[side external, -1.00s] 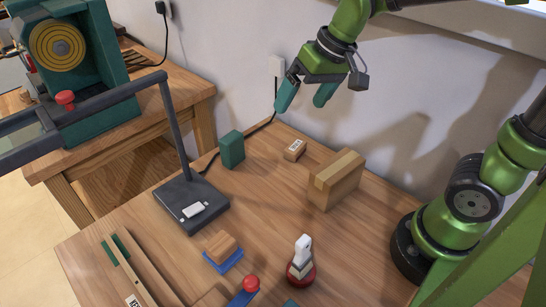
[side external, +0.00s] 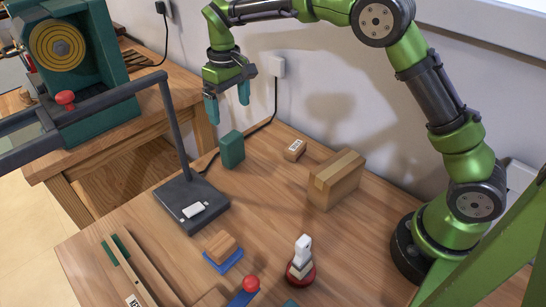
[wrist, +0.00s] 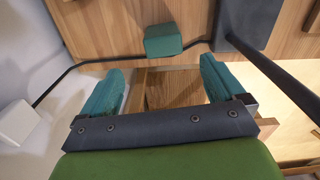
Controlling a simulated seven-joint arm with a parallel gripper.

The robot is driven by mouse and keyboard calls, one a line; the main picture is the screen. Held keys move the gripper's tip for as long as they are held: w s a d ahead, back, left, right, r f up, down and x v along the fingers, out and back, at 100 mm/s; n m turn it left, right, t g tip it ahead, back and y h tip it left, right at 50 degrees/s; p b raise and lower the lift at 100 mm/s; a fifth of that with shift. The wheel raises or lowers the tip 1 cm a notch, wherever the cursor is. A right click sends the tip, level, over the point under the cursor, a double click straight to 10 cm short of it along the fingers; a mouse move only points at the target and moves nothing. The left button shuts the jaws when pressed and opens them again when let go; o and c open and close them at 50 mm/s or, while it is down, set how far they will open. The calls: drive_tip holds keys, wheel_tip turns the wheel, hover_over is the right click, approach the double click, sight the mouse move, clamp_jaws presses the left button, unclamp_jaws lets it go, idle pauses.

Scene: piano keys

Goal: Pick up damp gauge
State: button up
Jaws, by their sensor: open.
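I cannot tell for sure which thing is the damp gauge. One candidate is a small white device (side external: 194,209) lying flat on the dark lamp base (side external: 178,218). Another is a white and grey upright piece (side external: 302,252) on a red round base. My gripper (side external: 229,112) is open and empty, pointing down in the air above the table's back edge, behind the upright green block (side external: 231,150). In the wrist view my gripper (wrist: 162,66) has its teal fingers spread, with the green block (wrist: 163,40) beyond them, apart from both fingers.
A cardboard box (side external: 336,180) and a small labelled box (side external: 295,150) stand right of the green block. A wooden block on a blue base (side external: 222,252) sits at the front. The lamp post (side external: 177,130) rises left of my gripper. A black cable (side external: 262,126) runs along the back.

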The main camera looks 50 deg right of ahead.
sight(233, 136)
wheel_tip(233, 136, down, 8)
drive_tip(key=shift+f, duration=0.1)
drive_tip(key=f, duration=0.5)
drive_tip(key=shift+w+a+f, duration=0.1)
drive_tip(key=shift+a, duration=0.15)
drive_tip(key=c, duration=1.1)
